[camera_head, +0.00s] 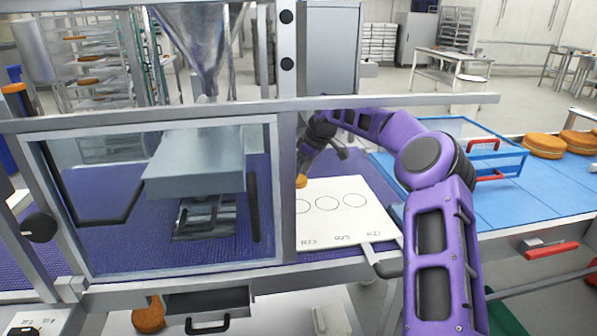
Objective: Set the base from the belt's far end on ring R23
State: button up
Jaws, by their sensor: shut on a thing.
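My gripper (302,174) is shut on a small golden-brown base (301,182). It holds the base near the back left corner of the white board (345,222), just behind the left ring as seen here. The machine's upright post partly hides the fingers, and I cannot tell the gap between base and board. The board has three empty drawn rings: left (303,206), middle (327,203) and right (354,200). Small labels run along its front edge; they are too small to read surely. The blue belt (500,205) is at the right, with several brown rounds (543,147) at its far right.
A clear-windowed machine housing (160,195) with a steel funnel (200,40) stands left of the board. A clear guard with blue edges and red handles (483,144) stands over the belt.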

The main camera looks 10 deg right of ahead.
aim_at(300, 207)
jog(key=shift+f, duration=3.3)
jog(key=shift+f+b, duration=0.5)
jog(key=shift+f, duration=0.1)
jog(key=o, duration=0.8)
